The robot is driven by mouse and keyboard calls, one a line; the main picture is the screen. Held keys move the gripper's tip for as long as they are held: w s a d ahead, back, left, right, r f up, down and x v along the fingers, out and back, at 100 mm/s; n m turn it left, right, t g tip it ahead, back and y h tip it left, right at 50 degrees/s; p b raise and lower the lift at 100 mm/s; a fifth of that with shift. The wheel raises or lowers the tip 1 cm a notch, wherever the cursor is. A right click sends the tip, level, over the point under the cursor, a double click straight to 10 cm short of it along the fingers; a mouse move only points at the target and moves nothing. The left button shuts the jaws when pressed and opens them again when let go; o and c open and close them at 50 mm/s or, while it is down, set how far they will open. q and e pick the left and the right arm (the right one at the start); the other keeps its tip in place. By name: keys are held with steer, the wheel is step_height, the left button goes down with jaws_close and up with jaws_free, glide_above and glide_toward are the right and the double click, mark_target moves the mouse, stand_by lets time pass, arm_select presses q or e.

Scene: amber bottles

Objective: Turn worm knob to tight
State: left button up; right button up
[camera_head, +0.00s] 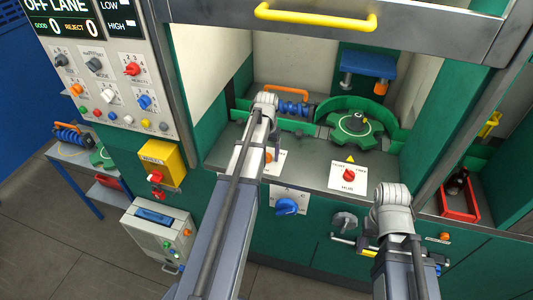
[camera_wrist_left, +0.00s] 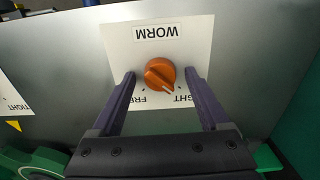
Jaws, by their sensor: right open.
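The orange worm knob (camera_wrist_left: 160,74) sits on a white plate (camera_wrist_left: 197,36) marked WORM, FREE and TIGHT, upside down in the left wrist view. Its white pointer mark slants down and right, toward the TIGHT lettering. My left gripper (camera_wrist_left: 160,77) is open, with one purple finger on each side of the knob and a gap showing at both. In the head view the knob (camera_head: 269,155) is partly hidden by my left arm. The end of my right arm (camera_head: 391,196) is at the lower right, away from the knob; its fingers are largely hidden.
A red knob (camera_head: 348,175) on a HUB plate is to the right, a blue knob (camera_head: 287,206) below. Behind are a blue worm (camera_head: 292,107) and a green gear wheel (camera_head: 354,128). A yellow-handled raised guard (camera_head: 316,20) is above. A red bin (camera_head: 460,200) stands right.

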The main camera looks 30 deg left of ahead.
mark_target(267, 154)
arm_select(q)
steer(key=shift+r, duration=0.15)
step_height(267, 154, up, 8)
steer(key=p, duration=0.8)
steer(key=shift+f, duration=0.2)
steer(key=s+d+f+m+b, duration=0.1)
steer(key=s+d+f+b, duration=0.1)
steer(key=d, duration=0.4)
steer(key=s+d+f+m+b, duration=0.1)
steer(key=s+d+f+b, duration=0.1)
steer(key=d, duration=0.4)
steer(key=s+d+f+m+b, duration=0.1)
steer(key=s+d+f+b, duration=0.1)
steer(key=d, duration=0.4)
steer(key=shift+s+d+f+y+b, duration=0.3)
steer(key=shift+d+f+b, duration=0.05)
steer(key=shift+d+b, duration=0.1)
steer(key=s+d+f+m+b, duration=0.3)
steer(key=s+d+f+b, duration=0.1)
steer(key=s+d, duration=0.6)
steer(key=shift+s+d+f+m+y+b, duration=0.15)
steer(key=shift+d+f+m+y+b, duration=0.2)
steer(key=shift+d, duration=0.7)
